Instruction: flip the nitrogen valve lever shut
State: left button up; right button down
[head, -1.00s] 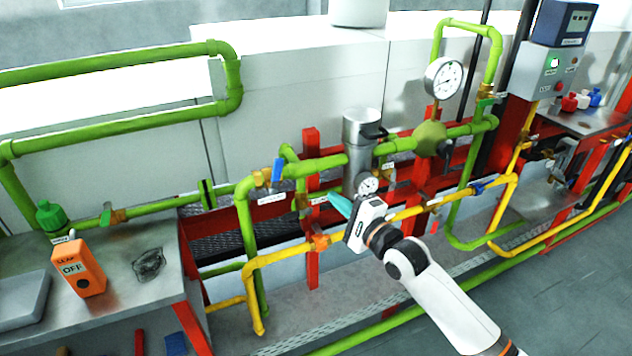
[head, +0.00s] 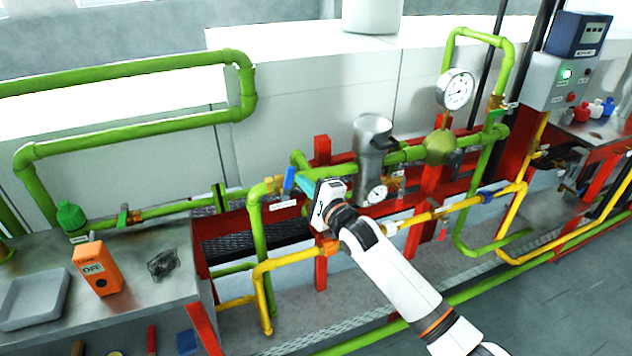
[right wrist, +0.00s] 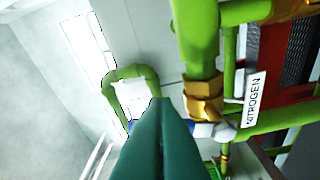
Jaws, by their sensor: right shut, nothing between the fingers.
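The nitrogen valve's blue lever (head: 289,180) stands up from the green pipe, crosswise to it, in the head view. The brass valve body (right wrist: 203,97) and the white NITROGEN label (right wrist: 252,98) show in the right wrist view. There the blue lever (right wrist: 200,130) is partly hidden behind my fingers. My right gripper (head: 303,185) is shut and empty, its teal fingertips just right of the lever. In the right wrist view the closed fingers (right wrist: 164,108) point up beside the valve. I cannot tell whether they touch the lever. My left gripper is out of view.
A grey cylinder (head: 371,145) and a small gauge (head: 377,194) stand right of my gripper. A yellow pipe (head: 290,258) runs below, and red posts (head: 321,260) stand behind it. An orange box (head: 97,268) sits on the left bench.

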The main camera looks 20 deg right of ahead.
dwell(0.3)
jog(key=n+p, duration=0.1)
jog(key=a+r+n+p, duration=0.1)
jog(key=n+p, duration=0.1)
jog(key=shift+a, duration=0.2)
dwell(0.4)
